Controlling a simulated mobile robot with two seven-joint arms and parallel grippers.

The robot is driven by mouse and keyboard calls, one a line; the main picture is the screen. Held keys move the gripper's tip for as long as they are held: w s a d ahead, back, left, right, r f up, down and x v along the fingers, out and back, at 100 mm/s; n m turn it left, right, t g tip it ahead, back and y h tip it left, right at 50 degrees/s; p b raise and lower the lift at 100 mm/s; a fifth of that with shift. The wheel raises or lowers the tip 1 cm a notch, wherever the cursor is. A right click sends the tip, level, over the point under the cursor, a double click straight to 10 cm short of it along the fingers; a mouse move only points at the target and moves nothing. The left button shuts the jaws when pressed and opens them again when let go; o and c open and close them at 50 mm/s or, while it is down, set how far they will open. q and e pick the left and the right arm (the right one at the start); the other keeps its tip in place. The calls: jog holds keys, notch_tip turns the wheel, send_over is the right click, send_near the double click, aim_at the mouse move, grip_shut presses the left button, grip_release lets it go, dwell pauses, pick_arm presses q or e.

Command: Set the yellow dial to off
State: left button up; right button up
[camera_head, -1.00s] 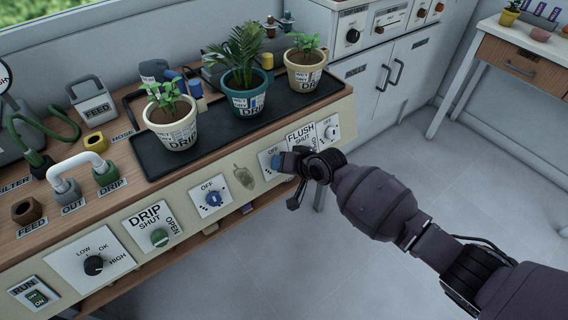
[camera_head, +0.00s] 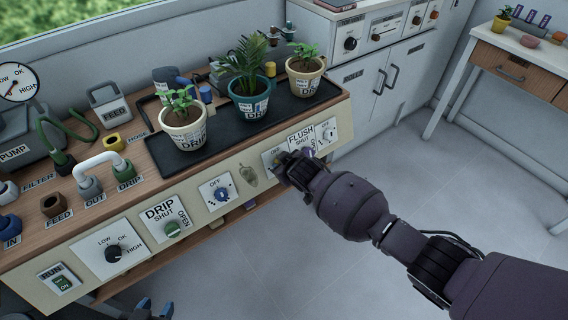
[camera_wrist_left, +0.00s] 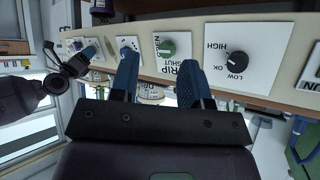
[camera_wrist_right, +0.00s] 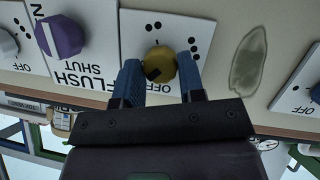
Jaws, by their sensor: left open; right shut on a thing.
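The yellow dial (camera_wrist_right: 161,60) sits on a white plate (camera_wrist_right: 140,32) in the right wrist view, between the two blue fingers of my right gripper (camera_wrist_right: 159,68), which is shut on it. A dark mark on the dial points toward the lower left, and an upside-down OFF label lies below the dial. In the head view my right gripper (camera_head: 281,169) hides most of the dial at the sloped panel. My left gripper (camera_head: 151,311) is at the bottom edge of the head view. It is open and empty in the left wrist view (camera_wrist_left: 158,68).
A purple dial (camera_wrist_right: 60,36) on the FLUSH plate is beside the yellow one. The panel also has a blue dial (camera_head: 222,194), a green DRIP dial (camera_head: 172,229) and a black dial (camera_head: 113,253). Potted plants stand on a black tray (camera_head: 222,134) above. The floor in front is clear.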

pick_arm(q)
jog(key=shift+w+r, duration=0.15)
jog(key=shift+w, duration=0.05)
pick_arm(e)
jog(key=shift+s+f+n+t+h, duration=0.1)
jog(key=shift+n+t+h, duration=0.4)
jog(key=shift+n, duration=1.15)
jog(key=shift+f+n+t+h, duration=0.1)
jog(key=shift+n+t, duration=0.7)
jog(key=shift+n, duration=0.85)
pick_arm(q)
jog(key=shift+s, duration=0.15)
pick_arm(e)
jog(key=shift+r, duration=0.1)
jog(key=o, duration=0.9)
pick_arm(q)
jog(key=shift+s+f, duration=0.35)
